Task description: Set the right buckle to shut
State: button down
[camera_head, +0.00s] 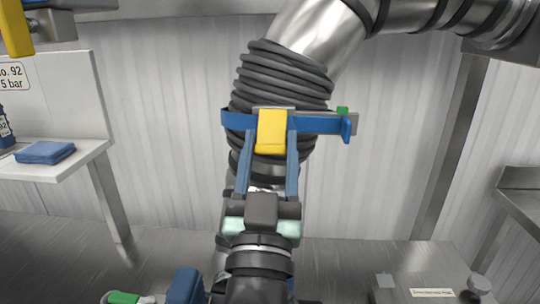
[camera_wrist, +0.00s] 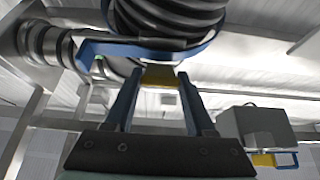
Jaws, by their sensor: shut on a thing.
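The right buckle has a yellow tab (camera_head: 271,131) and a blue bar (camera_head: 318,122) running across the front of a black ribbed hose (camera_head: 284,80). The bar's right end has a downturned blue tip beside a grey piece with a small green top (camera_head: 342,110). My gripper (camera_head: 270,145) reaches up from below, its two blue fingers on either side of the yellow tab, shut on it. In the wrist view, the yellow tab (camera_wrist: 159,76) sits between the fingertips (camera_wrist: 159,84), under the curved blue bar (camera_wrist: 150,50). Whether the buckle is latched I cannot tell.
A white side table (camera_head: 55,168) with a folded blue cloth (camera_head: 45,152) is left. A metal pipe (camera_head: 320,35) rises from the hose.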

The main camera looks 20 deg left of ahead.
jog(key=shift+r, duration=0.1)
jog(key=shift+c, duration=1.2)
grip_release()
jog(key=shift+s+d+f, duration=0.1)
jog(key=shift+s+f, duration=0.25)
jog(key=shift+f, duration=0.05)
jog(key=s+d+p, duration=0.3)
jog(key=s+p, duration=0.2)
jog(key=s, duration=0.6)
jog(key=shift+s+d+p, duration=0.2)
jog(key=shift+s+p, duration=0.1)
jog(key=shift+s, duration=0.1)
